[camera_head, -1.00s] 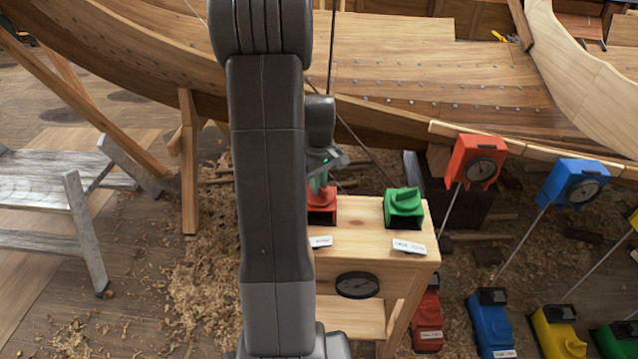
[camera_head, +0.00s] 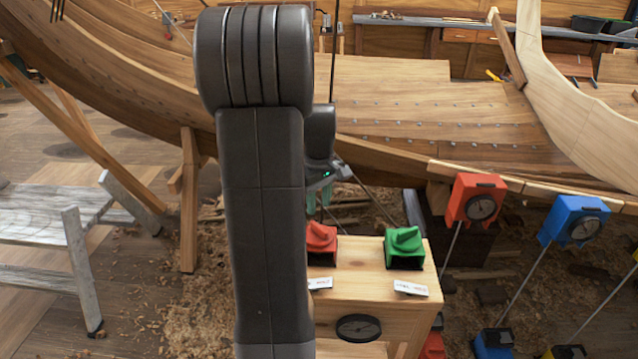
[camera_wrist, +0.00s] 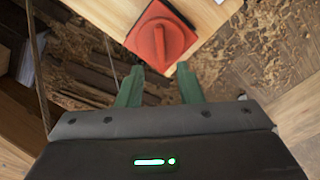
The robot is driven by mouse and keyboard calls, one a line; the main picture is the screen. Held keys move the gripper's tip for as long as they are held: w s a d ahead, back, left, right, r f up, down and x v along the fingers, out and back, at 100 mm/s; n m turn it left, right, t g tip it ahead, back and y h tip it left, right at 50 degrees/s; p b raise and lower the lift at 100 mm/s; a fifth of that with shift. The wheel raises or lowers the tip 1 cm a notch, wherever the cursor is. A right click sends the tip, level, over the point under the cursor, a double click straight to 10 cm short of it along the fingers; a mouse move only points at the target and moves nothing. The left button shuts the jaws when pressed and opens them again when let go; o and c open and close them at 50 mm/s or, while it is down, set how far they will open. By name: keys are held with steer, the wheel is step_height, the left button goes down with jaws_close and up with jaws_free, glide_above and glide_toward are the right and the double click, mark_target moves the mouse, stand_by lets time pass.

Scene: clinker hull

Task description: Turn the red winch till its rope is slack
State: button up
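A red knob on a red square base (camera_head: 321,238) sits on the wooden bench's left part; it also shows at the top of the wrist view (camera_wrist: 162,38). A red unit (camera_head: 432,346) on the floor beside the bench is mostly cut off below. A rod or rope runs down from the red gauge box (camera_head: 474,201) at the hull; I cannot tell whether it is taut. My gripper (camera_head: 318,197) is above and behind the red knob, apart from it. In the wrist view its green fingers (camera_wrist: 160,68) are spread and empty, short of the knob. My arm hides part of the bench.
A green knob (camera_head: 404,246) stands right of the red one on the bench (camera_head: 372,284). Small cards and a black dial (camera_head: 358,328) are at its front. A blue gauge box (camera_head: 574,219) hangs farther right. The hull (camera_head: 420,130) rises behind; a grey trestle (camera_head: 60,215) stands left.

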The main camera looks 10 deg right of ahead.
mark_target(319, 226)
step_height(319, 226, up, 6)
stand_by(0.5)
step_height(319, 226, down, 14)
steer(key=shift+r, duration=0.15)
stand_by(0.4)
